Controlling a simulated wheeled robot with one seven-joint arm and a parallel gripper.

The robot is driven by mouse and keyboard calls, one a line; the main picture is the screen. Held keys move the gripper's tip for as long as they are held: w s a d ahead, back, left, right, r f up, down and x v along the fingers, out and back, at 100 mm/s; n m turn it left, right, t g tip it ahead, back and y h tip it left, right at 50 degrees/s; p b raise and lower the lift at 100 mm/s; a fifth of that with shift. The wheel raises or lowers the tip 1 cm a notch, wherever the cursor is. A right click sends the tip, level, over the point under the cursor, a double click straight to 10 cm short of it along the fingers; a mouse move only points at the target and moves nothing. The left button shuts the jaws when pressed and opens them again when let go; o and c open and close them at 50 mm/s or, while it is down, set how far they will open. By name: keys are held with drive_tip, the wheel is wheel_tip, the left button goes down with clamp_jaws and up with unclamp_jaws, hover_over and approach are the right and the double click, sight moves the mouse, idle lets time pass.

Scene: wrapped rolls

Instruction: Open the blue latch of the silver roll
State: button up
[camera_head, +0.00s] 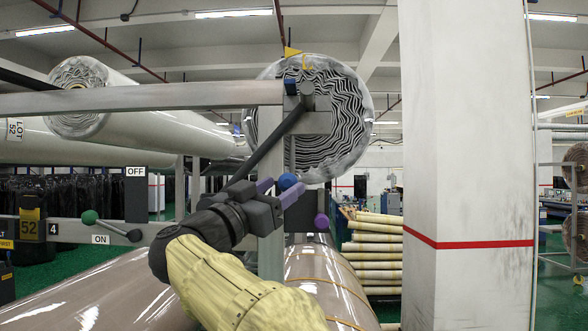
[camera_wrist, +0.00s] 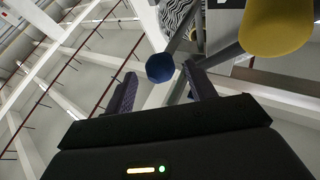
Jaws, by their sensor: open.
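A blue ball knob (camera_head: 288,180) sits beside a grey upright post. It also shows in the wrist view (camera_wrist: 160,68). My gripper (camera_head: 287,187) is open, with its two purple-grey fingers around the knob's sides as seen from the wrist. Whether they touch it or how deep it sits between them cannot be told. A large wrapped roll (camera_head: 325,110) with a wavy black-and-white end hangs above and behind the post; part of its end is behind the frame. No roll is plainly labelled silver.
A purple knob (camera_head: 321,220) is just right of my gripper, and a green-knobbed lever (camera_head: 88,217) is at left near ON and OFF labels. Brownish wrapped rolls (camera_head: 325,275) lie below. A white pillar (camera_head: 465,160) stands at right. A yellow rounded thing (camera_wrist: 275,25) shows in the wrist view.

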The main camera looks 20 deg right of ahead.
sight(294, 178)
drive_tip(key=p+x, duration=0.1)
drive_tip(key=x, duration=0.3)
drive_tip(key=shift+d+r, duration=0.15)
drive_tip(key=shift+r, duration=0.05)
drive_tip(key=shift+w+d+p, duration=0.3)
drive_tip(key=shift+w+d, duration=0.05)
drive_tip(key=shift+a, duration=0.1)
clamp_jaws()
